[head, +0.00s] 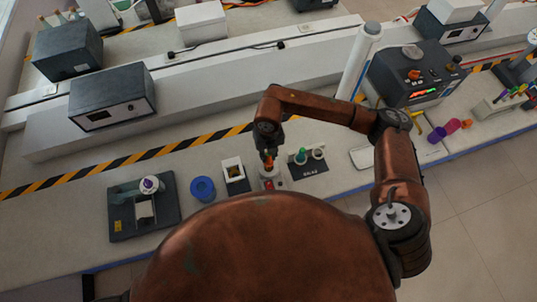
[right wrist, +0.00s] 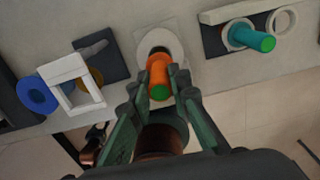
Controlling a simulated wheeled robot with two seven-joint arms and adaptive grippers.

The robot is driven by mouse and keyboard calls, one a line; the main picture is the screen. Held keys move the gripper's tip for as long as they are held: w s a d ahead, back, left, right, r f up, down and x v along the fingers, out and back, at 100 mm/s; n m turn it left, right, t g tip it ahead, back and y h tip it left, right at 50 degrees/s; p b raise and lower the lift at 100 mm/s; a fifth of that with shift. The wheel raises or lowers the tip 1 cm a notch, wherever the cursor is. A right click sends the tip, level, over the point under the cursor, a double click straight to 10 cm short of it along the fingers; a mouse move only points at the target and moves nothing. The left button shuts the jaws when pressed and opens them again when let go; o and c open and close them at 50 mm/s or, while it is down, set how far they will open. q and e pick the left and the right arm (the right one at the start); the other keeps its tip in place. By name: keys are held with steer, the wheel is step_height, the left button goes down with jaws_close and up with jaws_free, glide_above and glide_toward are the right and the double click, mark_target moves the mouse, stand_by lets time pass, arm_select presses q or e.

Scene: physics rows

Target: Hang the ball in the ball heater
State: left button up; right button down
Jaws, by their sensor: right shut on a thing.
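My right gripper (head: 267,157) is shut on an orange handle (right wrist: 159,70) with a green end. The handle also shows as a small orange patch in the head view (head: 269,163). The gripper is above a small white device (head: 267,184) with a red spot, at the front of the bench. In the right wrist view a pale round part (right wrist: 172,42) of it shows just beyond the handle. No ball can be made out; any ball below the handle is hidden. I cannot tell whether the held piece touches the device. My left gripper is not in view.
A dark plate (head: 311,169) with two pale rings stands right of the device; a teal-green handle (right wrist: 252,38) is at one ring. To the left are a white square frame (head: 233,171), a blue ring (head: 203,188) and a dark balance-like instrument (head: 120,225).

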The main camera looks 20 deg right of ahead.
steer(key=shift+f+b, duration=0.65)
steer(key=shift+f, duration=0.3)
steer(key=shift+f+b, duration=1.05)
steer(key=shift+f, duration=0.25)
steer(key=c, duration=1.7)
jaws_free()
steer(key=shift+r, duration=0.1)
steer(key=o, duration=0.4)
steer(key=shift+r, duration=0.15)
steer(key=shift+r+p, duration=1.95)
steer(key=shift+r, duration=1.4)
